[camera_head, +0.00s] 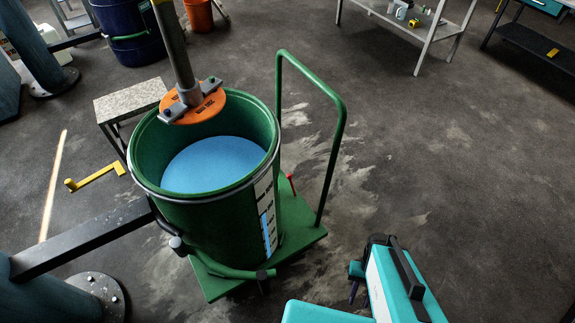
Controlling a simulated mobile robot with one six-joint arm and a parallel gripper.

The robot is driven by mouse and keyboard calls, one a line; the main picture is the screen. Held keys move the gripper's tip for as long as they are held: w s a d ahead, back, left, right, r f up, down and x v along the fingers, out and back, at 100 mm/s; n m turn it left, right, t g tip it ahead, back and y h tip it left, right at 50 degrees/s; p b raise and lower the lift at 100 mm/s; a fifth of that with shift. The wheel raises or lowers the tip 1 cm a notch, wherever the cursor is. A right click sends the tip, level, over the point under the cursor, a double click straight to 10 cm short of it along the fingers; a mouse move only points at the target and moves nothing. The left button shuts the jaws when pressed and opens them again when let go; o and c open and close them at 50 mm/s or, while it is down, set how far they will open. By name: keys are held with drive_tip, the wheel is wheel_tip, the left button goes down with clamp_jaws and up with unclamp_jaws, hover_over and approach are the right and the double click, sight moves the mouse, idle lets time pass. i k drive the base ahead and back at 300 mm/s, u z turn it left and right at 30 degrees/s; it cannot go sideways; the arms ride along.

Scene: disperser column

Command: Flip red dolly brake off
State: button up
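The red brake lever (291,184) is a small, thin red stick. It stands near the right side of the green drum (215,226), above the green dolly (304,240). The dolly carries the drum and has a tall green push handle (338,140) at its right. My gripper (355,294) is at the bottom right, beyond the dolly's right edge and apart from the lever. Its dark fingers are small and partly hidden by my teal arm, so whether they are open is unclear. The lever's foot is hard to make out.
The drum holds blue liquid, with an orange disperser disc (206,106) above it. A dark clamp arm (85,240) with a yellow crank (95,177) reaches the drum from the left. A metal table (435,28) stands at the back. Floor right of the dolly is clear.

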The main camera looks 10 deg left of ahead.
sight(289, 176)
drive_tip(key=u, duration=0.15)
drive_tip(key=i, duration=0.75)
drive_tip(key=u, duration=0.85)
